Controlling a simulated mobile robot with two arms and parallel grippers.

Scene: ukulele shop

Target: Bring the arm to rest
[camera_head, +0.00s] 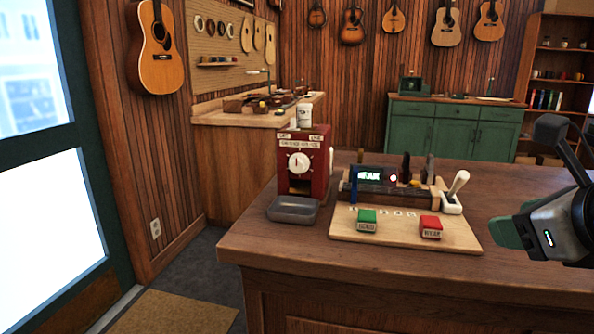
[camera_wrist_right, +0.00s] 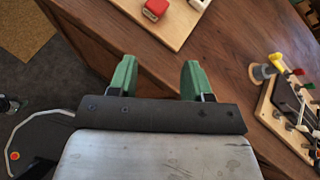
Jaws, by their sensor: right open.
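My right gripper (camera_head: 508,232) is at the right edge of the head view, above the right part of the wooden counter (camera_head: 350,272). Its green fingers also show in the right wrist view (camera_wrist_right: 158,78), spread apart with nothing between them. It is apart from the board and the things on it. My left gripper is in neither view.
A red machine (camera_head: 305,160) stands behind a grey tray (camera_head: 292,209). A tool board (camera_wrist_right: 290,125) lies right of my fingers in the wrist view.

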